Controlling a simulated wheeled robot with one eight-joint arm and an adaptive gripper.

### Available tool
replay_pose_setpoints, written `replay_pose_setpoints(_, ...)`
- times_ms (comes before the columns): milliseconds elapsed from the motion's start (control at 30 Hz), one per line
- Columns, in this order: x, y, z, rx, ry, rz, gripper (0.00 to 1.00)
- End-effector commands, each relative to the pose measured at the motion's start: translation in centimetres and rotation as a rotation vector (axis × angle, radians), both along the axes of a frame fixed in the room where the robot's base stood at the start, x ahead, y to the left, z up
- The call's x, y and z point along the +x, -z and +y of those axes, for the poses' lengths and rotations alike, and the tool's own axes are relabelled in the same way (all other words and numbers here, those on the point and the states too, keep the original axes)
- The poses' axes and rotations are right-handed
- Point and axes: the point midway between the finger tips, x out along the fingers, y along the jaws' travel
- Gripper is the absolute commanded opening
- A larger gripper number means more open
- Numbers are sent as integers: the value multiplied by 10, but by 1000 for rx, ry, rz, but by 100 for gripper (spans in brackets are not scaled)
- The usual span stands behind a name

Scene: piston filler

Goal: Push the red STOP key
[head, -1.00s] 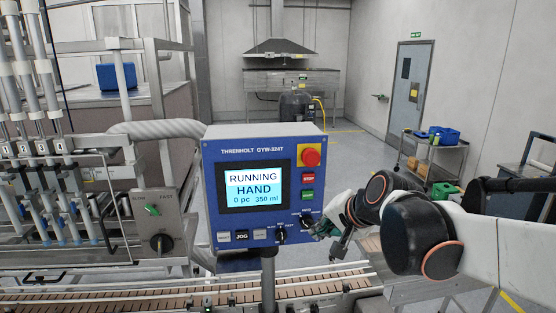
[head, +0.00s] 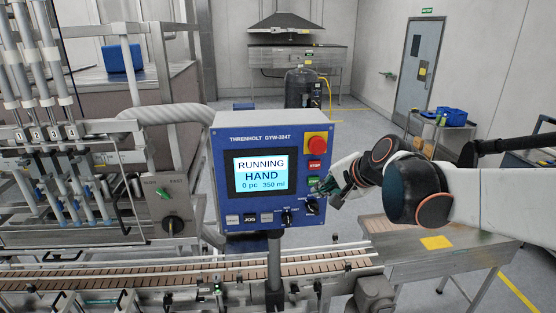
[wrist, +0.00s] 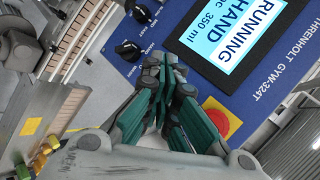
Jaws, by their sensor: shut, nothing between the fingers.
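The red STOP key (head: 314,165) is on the right side of the blue control panel (head: 262,141), below the large red emergency button (head: 316,144) on its yellow plate. A green key (head: 312,181) sits just below STOP. My gripper (head: 328,187) is shut and empty at the panel's right edge, a little lower than STOP and close to the green key. In the wrist view my closed teal-padded fingers (wrist: 168,78) point at the panel and hide the key area. I cannot tell whether they touch it. The screen (head: 261,174) reads RUNNING HAND, 0 pc, 350 ml.
Two black selector knobs (head: 312,206) and a row of keys with JOG (head: 249,218) lie along the panel's bottom. A slatted conveyor (head: 180,277) runs below. The emergency button (wrist: 219,120) is close beside my fingers in the wrist view. A metal table (head: 430,262) stands at right.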

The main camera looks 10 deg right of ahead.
Motion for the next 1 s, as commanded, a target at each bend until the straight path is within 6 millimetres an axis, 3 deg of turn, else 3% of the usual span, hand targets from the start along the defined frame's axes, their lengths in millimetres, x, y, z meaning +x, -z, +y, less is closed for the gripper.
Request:
replay_pose_setpoints(500,64,1,0,-1,-1,0,0)
replay_pose_setpoints(700,76,1,0,0,0,0,0)
replay_pose_setpoints(1000,78,0,0,0,0,0,0)
